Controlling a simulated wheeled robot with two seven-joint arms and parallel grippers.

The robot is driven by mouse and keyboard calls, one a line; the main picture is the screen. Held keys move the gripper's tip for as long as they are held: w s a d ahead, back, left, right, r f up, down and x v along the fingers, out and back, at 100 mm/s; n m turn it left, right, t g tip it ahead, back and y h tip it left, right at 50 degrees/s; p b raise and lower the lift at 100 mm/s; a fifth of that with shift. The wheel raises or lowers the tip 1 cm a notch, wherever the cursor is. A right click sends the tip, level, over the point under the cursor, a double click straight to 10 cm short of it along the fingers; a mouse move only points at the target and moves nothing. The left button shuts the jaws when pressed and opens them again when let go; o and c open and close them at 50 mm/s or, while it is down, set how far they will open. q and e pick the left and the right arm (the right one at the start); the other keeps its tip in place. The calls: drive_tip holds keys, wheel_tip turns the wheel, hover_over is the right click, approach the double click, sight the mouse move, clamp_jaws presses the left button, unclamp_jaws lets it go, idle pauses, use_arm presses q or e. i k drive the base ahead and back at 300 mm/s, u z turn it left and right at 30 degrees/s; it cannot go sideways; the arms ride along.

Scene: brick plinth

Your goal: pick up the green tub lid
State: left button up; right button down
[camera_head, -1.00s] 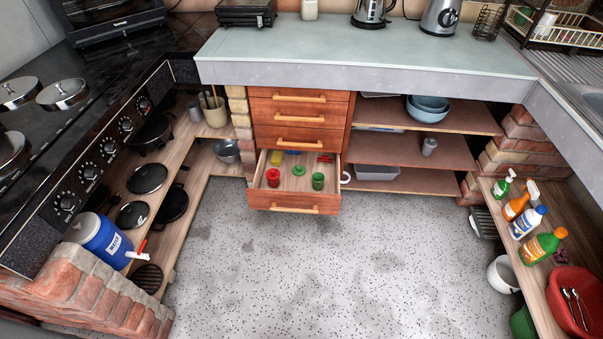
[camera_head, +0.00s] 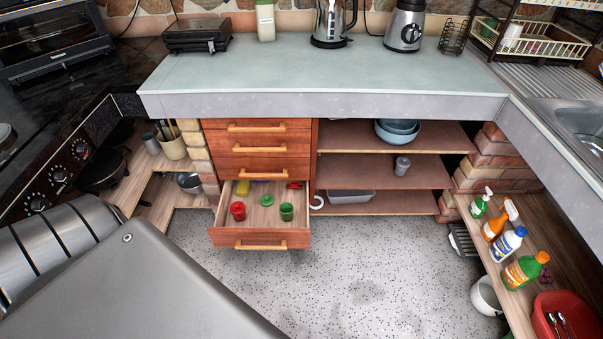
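The green tub lid (camera_head: 266,200) lies on the floor of the open bottom drawer (camera_head: 261,234), near its middle. It is a small green disc with a raised part on top. A green tub (camera_head: 286,211) stands just to its right and nearer the drawer front. A red tub (camera_head: 238,211) stands to its left. A large grey link of my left arm fills the lower left of the view, apart from the drawer. Neither of my grippers shows in the view.
A yellow item (camera_head: 243,187) and a red item (camera_head: 294,185) lie at the drawer's back. The counter (camera_head: 320,80) overhangs the drawers. Open shelves (camera_head: 385,170) stand to the right. The speckled floor (camera_head: 350,270) before the drawer is clear. Spray bottles (camera_head: 497,220) stand at right.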

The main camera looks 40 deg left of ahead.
sight(266, 200)
drive_tip(key=z, duration=0.15)
drive_tip(key=i, duration=0.7)
drive_tip(key=u, duration=0.65)
drive_tip(key=i, duration=0.45)
drive_tip(key=u, duration=0.45)
